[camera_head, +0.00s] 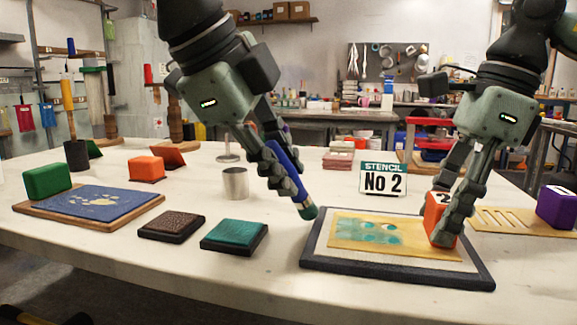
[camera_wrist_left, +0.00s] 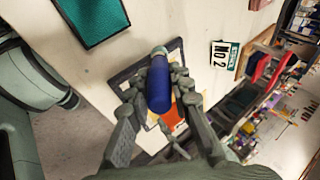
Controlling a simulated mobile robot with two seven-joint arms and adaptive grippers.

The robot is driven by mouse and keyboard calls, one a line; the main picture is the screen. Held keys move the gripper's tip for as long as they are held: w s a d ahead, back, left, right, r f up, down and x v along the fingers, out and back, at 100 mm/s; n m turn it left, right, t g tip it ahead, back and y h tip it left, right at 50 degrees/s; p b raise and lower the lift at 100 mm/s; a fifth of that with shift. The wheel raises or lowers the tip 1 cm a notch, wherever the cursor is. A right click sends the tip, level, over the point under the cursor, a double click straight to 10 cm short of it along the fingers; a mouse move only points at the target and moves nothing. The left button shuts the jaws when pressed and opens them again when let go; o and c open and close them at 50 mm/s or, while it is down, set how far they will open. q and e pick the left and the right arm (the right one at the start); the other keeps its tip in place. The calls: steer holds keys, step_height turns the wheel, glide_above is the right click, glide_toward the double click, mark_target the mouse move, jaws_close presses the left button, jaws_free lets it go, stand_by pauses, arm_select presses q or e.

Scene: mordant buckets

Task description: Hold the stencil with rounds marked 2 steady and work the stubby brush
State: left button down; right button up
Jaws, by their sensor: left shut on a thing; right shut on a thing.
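My left gripper (camera_head: 288,182) is shut on the stubby brush (camera_head: 284,160), which has a blue handle and a teal-green tip. The brush is tilted, its tip at the left edge of the dark-framed board (camera_head: 312,262). In the left wrist view the blue handle (camera_wrist_left: 159,88) sits between the fingers. The tan stencil with rounds (camera_head: 350,241) lies on the board, with teal paint showing in several of its openings. My right gripper (camera_head: 444,215) is shut on the orange block marked 2 (camera_head: 434,221) at the stencil's right end, partly hiding it.
A teal pad (camera_head: 235,236) and a brown pad (camera_head: 171,225) lie left of the board. A metal cup (camera_head: 235,184) and a "STENCIL No 2" sign (camera_head: 383,179) stand behind. A slotted stencil (camera_head: 510,219) with a purple block (camera_head: 557,207) lies at right.

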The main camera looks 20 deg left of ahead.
arm_select(q)
steer(key=shift+r, duration=3)
steer(key=shift+r, duration=0.1)
steer(key=shift+r, duration=1.4)
steer(key=d+r, duration=0.3)
steer(key=d, duration=0.3)
steer(key=f, duration=0.4)
steer(key=shift+w+d+f, duration=0.2)
steer(key=shift+w+f, duration=0.05)
steer(key=shift+f, duration=0.05)
steer(key=shift+f, duration=0.1)
